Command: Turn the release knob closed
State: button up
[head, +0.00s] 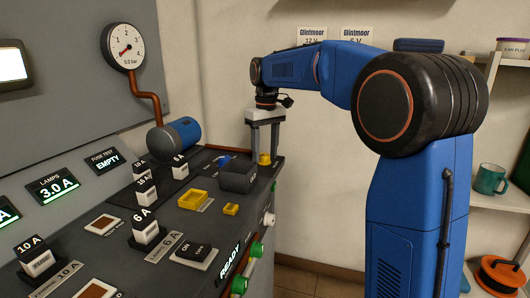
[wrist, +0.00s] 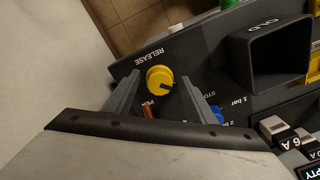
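The yellow release knob (wrist: 160,78) sits at the panel corner beside the printed word RELEASE in the wrist view. A dark mark on it points toward the lower right of that view. A red-orange mark and a small, partly legible label lie just below it. In the head view the knob (head: 264,159) shows low between the fingers. My gripper (head: 265,150) points down over it, open, with one finger to each side. In the wrist view my gripper (wrist: 161,82) shows gaps between both fingers and the knob. Whether the tips reach down beside it is unclear.
A dark open box (head: 238,178) marked OLD stands close to the knob. A blue part (head: 226,158) by the STO... lettering is near one finger. A blue cylinder (head: 175,137) with a pipe and gauge (head: 123,46) stands further left. Bare floor lies beyond the panel edge.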

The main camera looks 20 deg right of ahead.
aim_at(266, 155)
notch_tip(266, 155, up, 17)
jog(key=shift+d+r, duration=0.2)
jog(key=shift+d, duration=0.05)
dwell(0.4)
jog(key=s+d+f+m+t, duration=0.2)
jog(key=s+d+f, duration=0.1)
jog(key=s+f, duration=1.3)
jog(key=s+d+f+m+t, duration=0.2)
jog(key=s+f, duration=1.3)
jog(key=s, duration=0.8)
jog(key=shift+d+f+m+t, duration=0.35)
jog(key=shift+d+t, duration=0.15)
jog(key=shift+d, duration=0.35)
